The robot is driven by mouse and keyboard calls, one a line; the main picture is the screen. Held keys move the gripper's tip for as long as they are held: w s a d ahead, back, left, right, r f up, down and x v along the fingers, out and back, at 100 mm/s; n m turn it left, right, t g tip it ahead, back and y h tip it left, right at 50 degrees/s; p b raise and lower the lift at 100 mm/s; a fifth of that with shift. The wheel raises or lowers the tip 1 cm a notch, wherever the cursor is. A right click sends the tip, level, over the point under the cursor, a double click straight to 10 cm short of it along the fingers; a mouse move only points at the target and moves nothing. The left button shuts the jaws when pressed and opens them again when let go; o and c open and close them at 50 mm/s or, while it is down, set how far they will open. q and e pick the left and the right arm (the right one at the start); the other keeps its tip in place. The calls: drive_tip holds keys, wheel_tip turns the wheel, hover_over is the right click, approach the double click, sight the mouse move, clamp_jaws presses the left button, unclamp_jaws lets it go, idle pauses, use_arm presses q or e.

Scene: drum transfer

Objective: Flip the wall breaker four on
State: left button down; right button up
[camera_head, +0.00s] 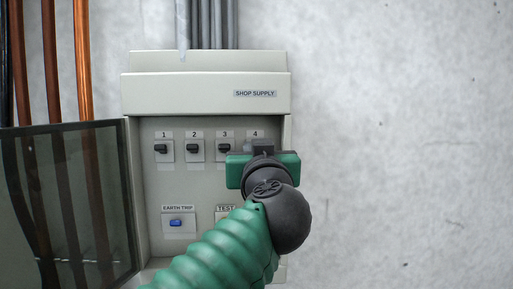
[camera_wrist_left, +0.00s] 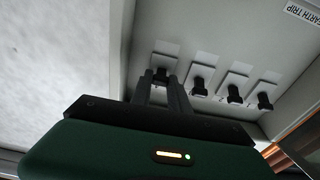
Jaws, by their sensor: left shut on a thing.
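The grey breaker panel (camera_head: 205,92), labelled SHOP SUPPLY, is on the wall. Breakers one (camera_head: 161,148), two (camera_head: 195,149) and three (camera_head: 224,148) show dark levers on pale plates. Breaker four's label (camera_head: 255,134) is visible, but its lever is hidden behind my left gripper (camera_head: 262,149) in the head view. In the left wrist view, the fingers of my left gripper (camera_wrist_left: 161,80) are closed around the lever of breaker four (camera_wrist_left: 161,74), the end one of the row. I cannot tell whether that lever is on or off. My right gripper is not in view.
The panel's dark see-through door (camera_head: 70,205) stands open at the left. Below the breakers are a blue EARTH TRIP button (camera_head: 176,222) and a TEST label (camera_head: 225,209), partly covered by my arm. Copper pipes (camera_head: 83,60) run at the far left. Bare wall lies right.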

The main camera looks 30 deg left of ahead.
use_arm(q)
drive_tip(key=shift+w+r+g+h, duration=0.1)
drive_tip(key=shift+r+g+h, duration=0.25)
drive_tip(key=shift+g, duration=0.3)
drive_tip(key=shift+w+r+g+h, duration=0.1)
drive_tip(key=shift+r+g+h, duration=0.15)
drive_tip(key=shift+g+h, duration=0.3)
drive_tip(key=c, duration=1.5)
unclamp_jaws()
drive_tip(key=shift+o, duration=1.2)
drive_tip(key=shift+w+a+g, duration=0.1)
drive_tip(key=shift+w+g, duration=0.1)
drive_tip(key=shift+g, duration=0.1)
drive_tip(key=shift+f, duration=0.1)
drive_tip(key=shift+s, duration=0.15)
